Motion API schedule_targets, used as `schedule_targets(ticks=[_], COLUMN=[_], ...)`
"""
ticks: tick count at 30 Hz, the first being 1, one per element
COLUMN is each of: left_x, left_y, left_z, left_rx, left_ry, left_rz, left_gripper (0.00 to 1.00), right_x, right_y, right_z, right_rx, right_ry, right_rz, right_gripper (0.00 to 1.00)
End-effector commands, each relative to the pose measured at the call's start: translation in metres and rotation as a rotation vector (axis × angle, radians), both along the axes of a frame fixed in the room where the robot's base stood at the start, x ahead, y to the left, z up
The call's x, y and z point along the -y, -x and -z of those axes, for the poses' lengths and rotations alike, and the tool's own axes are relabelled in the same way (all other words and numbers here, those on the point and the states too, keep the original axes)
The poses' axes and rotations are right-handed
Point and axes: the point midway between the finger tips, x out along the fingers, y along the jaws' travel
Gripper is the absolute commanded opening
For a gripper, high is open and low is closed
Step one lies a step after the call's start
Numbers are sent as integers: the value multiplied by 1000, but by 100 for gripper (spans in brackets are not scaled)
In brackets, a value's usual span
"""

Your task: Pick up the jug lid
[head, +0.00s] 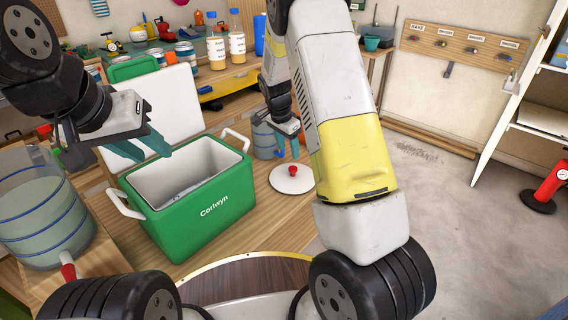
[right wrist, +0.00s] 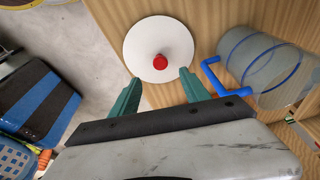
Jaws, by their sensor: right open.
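The jug lid (head: 291,179) is a white disc with a red knob, lying on the wooden table to the right of the green cooler. It also shows in the right wrist view (right wrist: 158,48), with its red knob at the middle. My right gripper (head: 288,145) is above and just behind the lid; in the right wrist view its green fingers (right wrist: 156,90) are apart, pointing toward the lid with nothing between them. My left gripper (head: 153,147) hangs over the left part of the cooler, its green fingers apart and empty.
The green cooler (head: 200,215) stands open beside the lid. A clear jug with a blue handle (right wrist: 262,68) is close to the lid's right in the right wrist view. A large clear container (head: 45,215) stands at left. Bottles (head: 237,45) crowd the back table.

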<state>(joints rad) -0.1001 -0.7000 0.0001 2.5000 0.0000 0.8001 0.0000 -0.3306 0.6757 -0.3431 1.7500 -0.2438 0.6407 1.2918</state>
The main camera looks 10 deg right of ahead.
Motion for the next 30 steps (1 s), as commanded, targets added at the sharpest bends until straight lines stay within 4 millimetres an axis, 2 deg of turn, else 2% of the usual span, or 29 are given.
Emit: schedule_targets(ticks=[1,3,17,24,30], left_x=[0,0,0,0,0], left_y=[0,0,0,0,0], left_z=[0,0,0,0,0], left_rx=[0,0,0,0,0], left_ry=[0,0,0,0,0], left_rz=[0,0,0,0,0], left_gripper=[36,36,36,36,36], right_x=[0,1,12,22,24], right_y=[-5,-9,-15,-17,-19], right_z=[14,26,70,104,110], right_rx=[-5,-5,-5,-5,-1], right_ry=[17,33,45,45,44], right_rz=[19,44,66,65,65], right_gripper=[54,54,54,54,54])
